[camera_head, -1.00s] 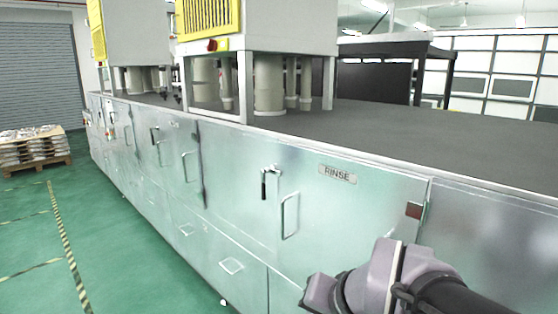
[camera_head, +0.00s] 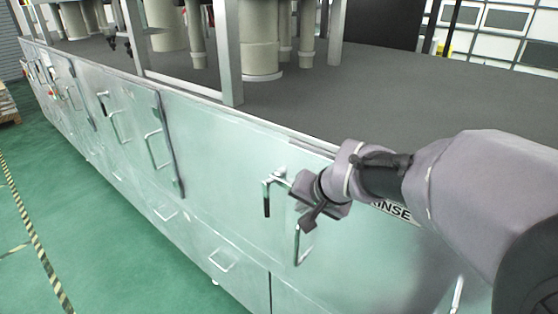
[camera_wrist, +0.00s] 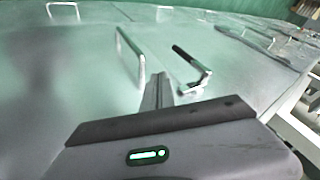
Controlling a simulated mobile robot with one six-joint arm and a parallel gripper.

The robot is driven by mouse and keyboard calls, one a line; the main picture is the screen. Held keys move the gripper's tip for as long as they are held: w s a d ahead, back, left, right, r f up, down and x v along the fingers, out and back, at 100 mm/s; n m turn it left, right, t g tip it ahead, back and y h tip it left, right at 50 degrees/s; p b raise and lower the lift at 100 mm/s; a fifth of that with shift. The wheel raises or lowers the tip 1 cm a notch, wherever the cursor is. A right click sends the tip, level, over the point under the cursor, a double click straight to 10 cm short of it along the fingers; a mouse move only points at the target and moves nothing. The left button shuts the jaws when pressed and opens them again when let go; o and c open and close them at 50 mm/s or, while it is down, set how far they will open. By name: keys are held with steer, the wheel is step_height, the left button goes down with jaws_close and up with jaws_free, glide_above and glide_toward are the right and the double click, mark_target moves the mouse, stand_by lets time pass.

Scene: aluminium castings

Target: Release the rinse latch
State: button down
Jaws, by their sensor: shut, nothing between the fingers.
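The rinse latch (camera_head: 267,198) is a dark lever on a bright metal pivot, its lever hanging down on the silver door. It also shows in the wrist view (camera_wrist: 188,62), right of the fingers. The RINSE label (camera_head: 394,212) is partly hidden behind my arm. My gripper (camera_head: 306,210) is shut and empty, in front of the door just right of the latch. In the wrist view the fingers (camera_wrist: 160,80) point between the latch and the door handle (camera_wrist: 130,55). I cannot tell whether they touch the latch.
The upright door handle (camera_head: 302,244) stands just below my gripper. A drawer handle (camera_head: 222,260) is lower left. More doors with handles run along the cabinet to the left. The dark cabinet top (camera_head: 370,105) is bare at the right. Green floor (camera_head: 120,250) is clear at left.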

steer(key=b, duration=0.2)
glide_toward(291, 214)
steer(key=a+f, duration=0.1)
steer(key=f, duration=0.1)
steer(key=w+a+f, duration=0.1)
steer(key=a, duration=0.1)
steer(key=shift+w+f, duration=0.2)
steer(key=shift+f, duration=0.15)
steer(key=w+a, duration=0.1)
steer(key=w+a+p, duration=0.1)
steer(key=a, duration=0.1)
steer(key=shift+w+a+f, duration=0.15)
steer(key=shift+a, duration=0.15)
steer(key=shift+f, duration=0.15)
